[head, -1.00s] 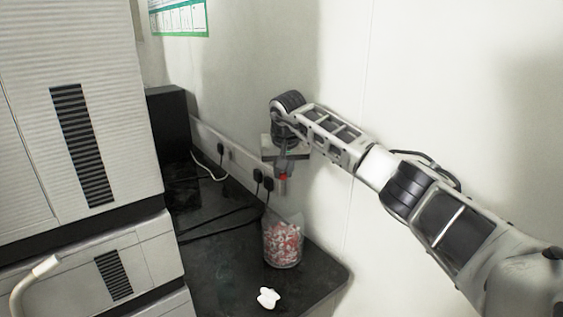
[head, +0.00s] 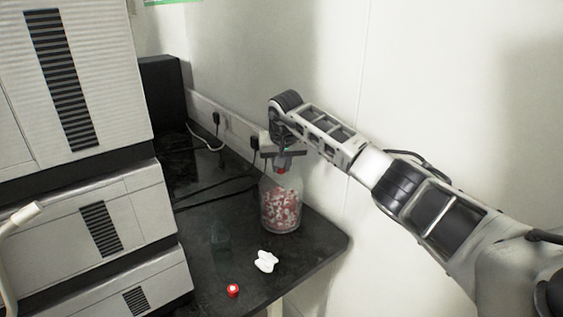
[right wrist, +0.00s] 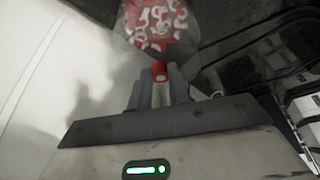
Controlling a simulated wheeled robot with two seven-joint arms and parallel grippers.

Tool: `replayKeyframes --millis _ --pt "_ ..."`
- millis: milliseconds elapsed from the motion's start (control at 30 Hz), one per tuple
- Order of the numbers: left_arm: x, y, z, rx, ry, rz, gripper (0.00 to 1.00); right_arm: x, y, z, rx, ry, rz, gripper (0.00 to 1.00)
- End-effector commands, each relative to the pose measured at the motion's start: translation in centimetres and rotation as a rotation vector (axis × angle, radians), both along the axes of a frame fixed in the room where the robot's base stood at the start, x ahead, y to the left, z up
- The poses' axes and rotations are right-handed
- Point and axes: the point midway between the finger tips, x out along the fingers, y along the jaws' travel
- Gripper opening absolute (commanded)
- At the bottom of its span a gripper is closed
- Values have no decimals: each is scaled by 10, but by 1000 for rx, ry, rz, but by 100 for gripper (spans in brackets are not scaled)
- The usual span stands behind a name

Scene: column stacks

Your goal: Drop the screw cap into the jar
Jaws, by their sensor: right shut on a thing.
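The jar (head: 281,212) is clear and stands upright on the dark bench, holding many red-and-white pieces. My right gripper (head: 281,170) is over the jar's mouth, its fingers pointing down. It is shut on a red screw cap (right wrist: 160,69), which shows between the fingertips in the right wrist view. The jar (right wrist: 155,30) lies just beyond the fingertips there. I cannot tell whether the fingertips are inside the jar's rim. Another red cap (head: 233,290) lies on the bench near its front edge. My left gripper is not in view.
Stacked grey equipment (head: 80,90) fills the left. A wall with plugs and cables is close behind the jar.

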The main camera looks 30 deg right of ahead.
Motion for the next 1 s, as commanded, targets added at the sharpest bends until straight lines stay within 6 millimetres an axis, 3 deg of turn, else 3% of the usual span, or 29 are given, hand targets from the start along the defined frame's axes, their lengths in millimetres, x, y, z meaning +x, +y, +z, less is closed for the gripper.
replayKeyframes --millis 100,467,500,567,600,1000 --pt "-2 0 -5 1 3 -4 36 0 0 -8 0 0 0 0" --pt "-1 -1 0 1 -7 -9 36 0 0 -9 0 0 0 0" --pt "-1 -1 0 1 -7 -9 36 0 0 -9 0 0 0 24" --pt "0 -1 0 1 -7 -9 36 0 0 -9 0 0 0 41" --pt "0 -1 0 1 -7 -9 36 0 0 -9 0 0 0 44" --pt "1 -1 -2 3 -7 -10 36 0 0 -9 0 -1 0 44"
